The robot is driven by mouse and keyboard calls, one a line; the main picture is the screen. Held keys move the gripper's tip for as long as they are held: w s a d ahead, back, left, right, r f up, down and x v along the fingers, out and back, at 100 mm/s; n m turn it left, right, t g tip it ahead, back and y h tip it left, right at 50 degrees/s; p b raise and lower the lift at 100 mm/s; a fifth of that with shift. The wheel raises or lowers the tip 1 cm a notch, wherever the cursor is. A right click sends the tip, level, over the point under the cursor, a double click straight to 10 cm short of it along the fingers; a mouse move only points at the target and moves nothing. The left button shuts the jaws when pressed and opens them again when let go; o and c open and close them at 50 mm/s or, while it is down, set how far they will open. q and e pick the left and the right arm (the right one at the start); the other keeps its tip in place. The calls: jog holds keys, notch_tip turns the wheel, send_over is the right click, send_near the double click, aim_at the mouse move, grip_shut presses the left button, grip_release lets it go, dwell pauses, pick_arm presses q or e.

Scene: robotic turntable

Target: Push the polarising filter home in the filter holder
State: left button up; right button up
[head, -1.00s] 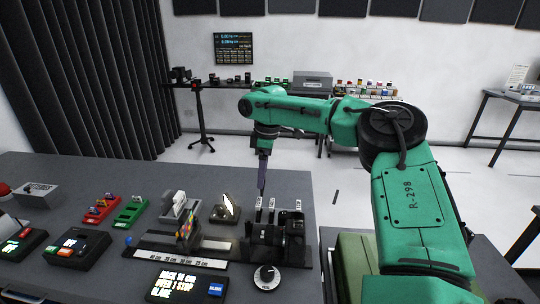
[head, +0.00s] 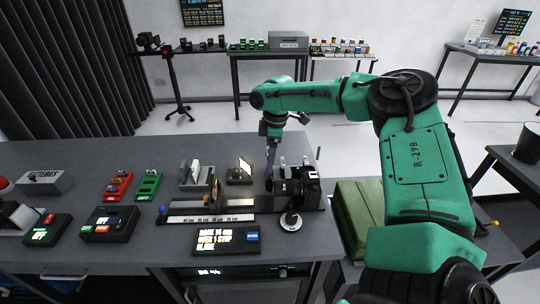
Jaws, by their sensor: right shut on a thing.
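The black camera-like unit with slots (head: 298,190), which looks like the filter holder, stands at the right end of the bench rail. Small pale-topped tabs (head: 282,162) stick up from it. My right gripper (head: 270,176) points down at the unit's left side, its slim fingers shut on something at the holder. What it grips, likely the polarising filter, is too small and too hidden to make out, and I cannot tell how deep it sits. My left gripper is not in view.
A rail with a distance scale (head: 205,218) runs left from the unit. A dial (head: 290,222) and a lit display box (head: 226,241) stand in front. Red (head: 118,186) and green (head: 149,186) racks are at left. A green case (head: 358,212) lies right of the bench.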

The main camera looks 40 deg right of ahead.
aim_at(270, 178)
notch_tip(270, 178, down, 5)
jog(key=b, duration=0.3)
jog(key=shift+d+r, duration=0.15)
jog(key=shift+r, duration=0.05)
jog(key=shift+f, duration=0.2)
jog(key=shift+r, duration=0.1)
dwell(1.0)
jog(key=shift+f+b, duration=2.05)
jog(key=shift+f, duration=0.35)
jog(key=o, duration=1.2)
jog(key=shift+r, duration=0.1)
